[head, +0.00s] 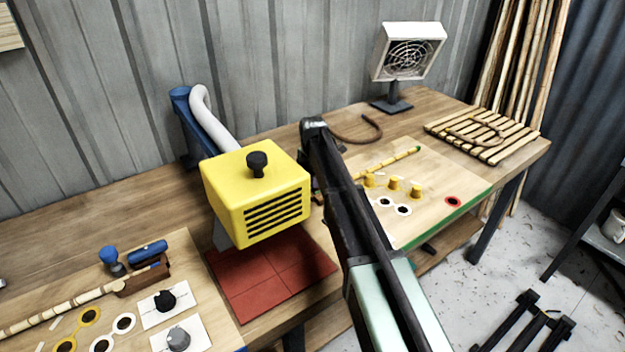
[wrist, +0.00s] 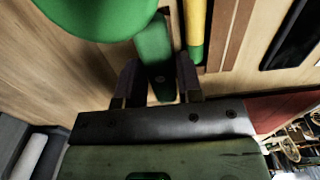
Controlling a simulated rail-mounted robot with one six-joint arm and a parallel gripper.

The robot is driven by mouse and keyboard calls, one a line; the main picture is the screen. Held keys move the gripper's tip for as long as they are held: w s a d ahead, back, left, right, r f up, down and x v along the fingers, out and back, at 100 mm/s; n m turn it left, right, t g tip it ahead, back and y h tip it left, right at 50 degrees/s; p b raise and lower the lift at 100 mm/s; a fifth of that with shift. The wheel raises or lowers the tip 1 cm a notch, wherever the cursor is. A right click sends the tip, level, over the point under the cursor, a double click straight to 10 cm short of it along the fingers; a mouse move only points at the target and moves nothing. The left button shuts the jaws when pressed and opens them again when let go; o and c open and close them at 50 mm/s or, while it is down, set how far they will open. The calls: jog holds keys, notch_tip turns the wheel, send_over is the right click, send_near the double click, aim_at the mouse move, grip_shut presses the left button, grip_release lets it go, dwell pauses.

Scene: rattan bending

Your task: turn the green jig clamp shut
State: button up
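In the wrist view my gripper (wrist: 158,82) has its two dark fingers on either side of a green lever-like piece (wrist: 153,45), probably the jig clamp. The piece lies between the fingers. I cannot tell whether the fingers press on it or only straddle it. A large rounded green part (wrist: 100,12) stands just above and left of it. A yellow rod (wrist: 195,30) lies just right of it. In the head view my gripper and the clamp cannot be made out, as my own arm and the yellow box block part of the bench.
In the head view a yellow vented box (head: 255,190) stands over a red tiled mat (head: 265,285). A wooden board (head: 440,185) with yellow pegs (head: 394,184) lies to the right. A fan (head: 408,55) and a slatted rack (head: 485,133) stand behind it.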

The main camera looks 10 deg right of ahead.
jog(key=c, duration=0.5)
jog(key=shift+m, duration=0.4)
jog(key=m, duration=1.1)
jog(key=shift+m, duration=0.4)
jog(key=m, duration=0.5)
jog(key=shift+s+m, duration=0.1)
jog(key=shift+m, duration=0.2)
jog(key=o, duration=0.9)
jog(key=shift+o, duration=0.2)
